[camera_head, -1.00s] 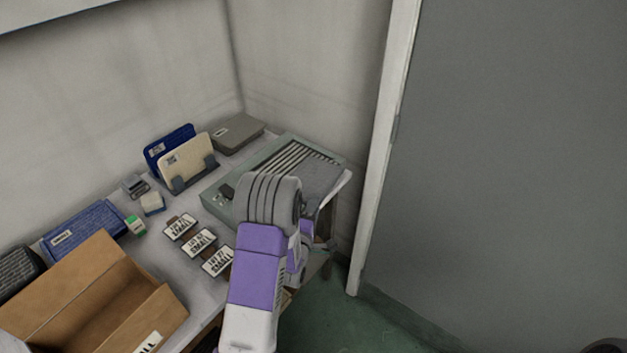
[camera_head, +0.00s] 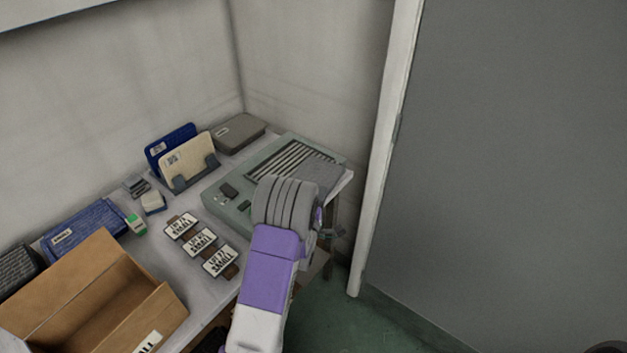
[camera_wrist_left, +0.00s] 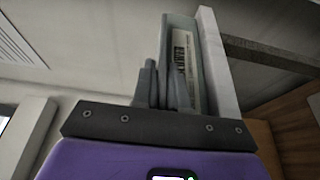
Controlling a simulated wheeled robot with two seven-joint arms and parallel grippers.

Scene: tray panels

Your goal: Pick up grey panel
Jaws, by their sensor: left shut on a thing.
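A flat grey panel (camera_head: 322,173) shows at the right end of the slotted grey-green unit on the table, partly behind my left wrist. My left gripper (camera_wrist_left: 160,78) is shut on the grey panel, at the table's right edge. In the head view its fingers are mostly hidden by my own wrist. In the wrist view the fingers are close together, beside a grey-green surface with a printed label (camera_wrist_left: 183,60). I cannot tell whether the panel still touches the unit. My right gripper is not in view.
The slotted unit (camera_head: 228,202) stands near the wall corner. A holder (camera_head: 190,180) keeps a cream panel (camera_head: 188,157) and a blue panel (camera_head: 170,138) upright. A grey-brown box (camera_head: 238,132) lies behind. Labelled blocks (camera_head: 200,242) and an open cardboard box (camera_head: 85,295) are left of my arm.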

